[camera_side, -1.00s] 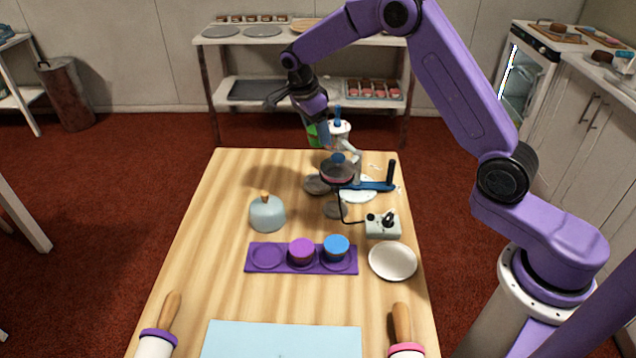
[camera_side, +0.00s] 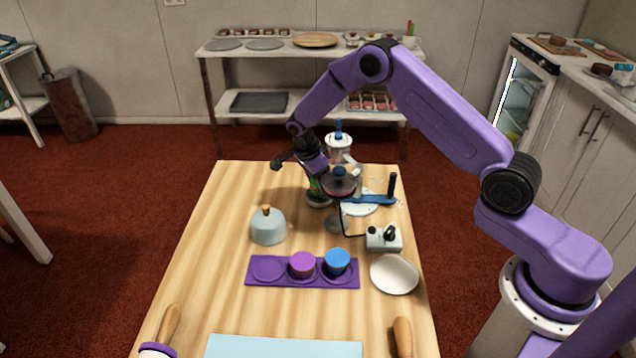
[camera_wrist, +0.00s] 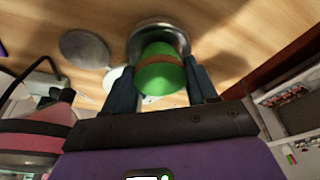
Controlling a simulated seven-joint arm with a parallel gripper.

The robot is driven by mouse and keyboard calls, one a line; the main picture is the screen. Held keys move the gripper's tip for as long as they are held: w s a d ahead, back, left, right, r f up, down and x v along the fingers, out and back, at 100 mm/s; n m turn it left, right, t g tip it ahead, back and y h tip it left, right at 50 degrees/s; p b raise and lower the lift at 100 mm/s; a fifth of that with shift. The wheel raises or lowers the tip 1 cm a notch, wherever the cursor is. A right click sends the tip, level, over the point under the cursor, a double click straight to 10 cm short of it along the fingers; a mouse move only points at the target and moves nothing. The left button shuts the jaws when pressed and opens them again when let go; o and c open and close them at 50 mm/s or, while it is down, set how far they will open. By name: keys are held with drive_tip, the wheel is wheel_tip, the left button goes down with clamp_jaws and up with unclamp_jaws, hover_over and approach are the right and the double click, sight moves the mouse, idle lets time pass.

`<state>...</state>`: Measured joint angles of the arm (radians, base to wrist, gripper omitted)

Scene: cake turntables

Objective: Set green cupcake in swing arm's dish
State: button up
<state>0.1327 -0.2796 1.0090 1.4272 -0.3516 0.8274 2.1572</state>
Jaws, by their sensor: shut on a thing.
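The green cupcake (camera_wrist: 160,78) is between the two dark fingers of my gripper (camera_wrist: 160,88), which are shut on it. In the side view the cupcake (camera_side: 314,186) shows only in part below my gripper. A round grey metal dish (camera_wrist: 157,27) lies directly beyond the cupcake in the wrist view. In the side view this dish (camera_side: 318,202) is just below the cupcake. The cupcake is at or very close to the dish; I cannot tell whether they touch.
A pink-rimmed domed piece with a blue knob (camera_side: 340,180) stands just right of my gripper. A blue-handled lever (camera_side: 375,199), control box (camera_side: 384,238) and white plate (camera_side: 394,274) are at the right. A purple tray (camera_side: 256,279) with two cupcakes and a grey dome (camera_side: 268,227) are nearer.

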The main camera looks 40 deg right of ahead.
drive_tip(key=shift+f, duration=0.25)
drive_tip(key=shift+f, duration=0.15)
drive_tip(key=o, duration=1.1)
drive_tip(key=shift+o, duration=0.2)
